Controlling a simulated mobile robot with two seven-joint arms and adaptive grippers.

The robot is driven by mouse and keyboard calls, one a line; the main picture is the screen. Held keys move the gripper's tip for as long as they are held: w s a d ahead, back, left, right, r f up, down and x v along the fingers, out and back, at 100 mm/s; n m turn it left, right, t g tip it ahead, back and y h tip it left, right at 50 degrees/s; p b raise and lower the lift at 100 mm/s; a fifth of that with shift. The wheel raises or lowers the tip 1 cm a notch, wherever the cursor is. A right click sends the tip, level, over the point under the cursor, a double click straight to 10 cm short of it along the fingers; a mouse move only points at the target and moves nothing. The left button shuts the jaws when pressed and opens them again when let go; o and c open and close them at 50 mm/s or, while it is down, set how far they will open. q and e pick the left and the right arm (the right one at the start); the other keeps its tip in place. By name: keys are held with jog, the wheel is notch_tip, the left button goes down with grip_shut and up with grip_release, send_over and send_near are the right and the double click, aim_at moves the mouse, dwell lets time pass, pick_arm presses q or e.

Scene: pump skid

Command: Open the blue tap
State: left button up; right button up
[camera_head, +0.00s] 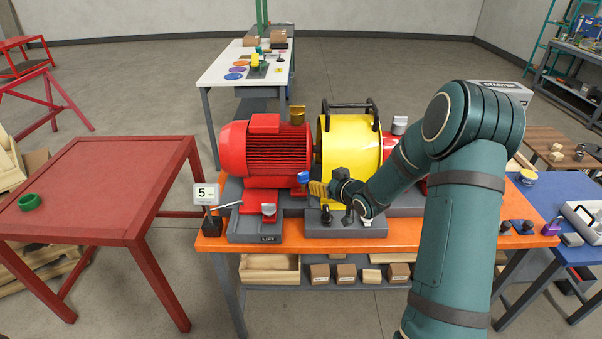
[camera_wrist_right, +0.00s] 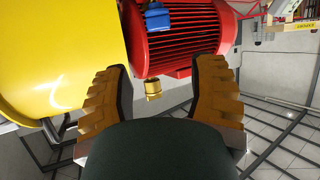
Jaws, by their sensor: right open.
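The blue tap (camera_head: 303,177) is a small blue handle in front of the red motor, near its joint with the yellow housing. In the right wrist view the blue tap (camera_wrist_right: 157,17) shows near the top, against the red ribs, beyond my fingertips. My right gripper (camera_head: 314,188) is right beside the tap in the head view. In the wrist view my right gripper (camera_wrist_right: 163,66) has its two orange fingers wide apart with nothing held. A small brass piece (camera_wrist_right: 153,89) shows between the fingers; I cannot tell whether it belongs to the tap. My left gripper is not in view.
The red motor (camera_head: 265,150) and yellow housing (camera_head: 350,140) stand on an orange-topped bench (camera_head: 400,236). A sign reading 5 (camera_head: 203,194) and a grey block labelled LIFT (camera_head: 268,238) are at its left. A red table (camera_head: 90,180) stands further left.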

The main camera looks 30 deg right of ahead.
aim_at(304, 173)
jog(key=p+x, duration=0.1)
jog(key=x, duration=1.2)
jog(key=shift+w+d+f, duration=0.15)
jog(key=shift+w+f, duration=0.05)
jog(key=shift+w, duration=0.05)
jog(key=c, duration=0.9)
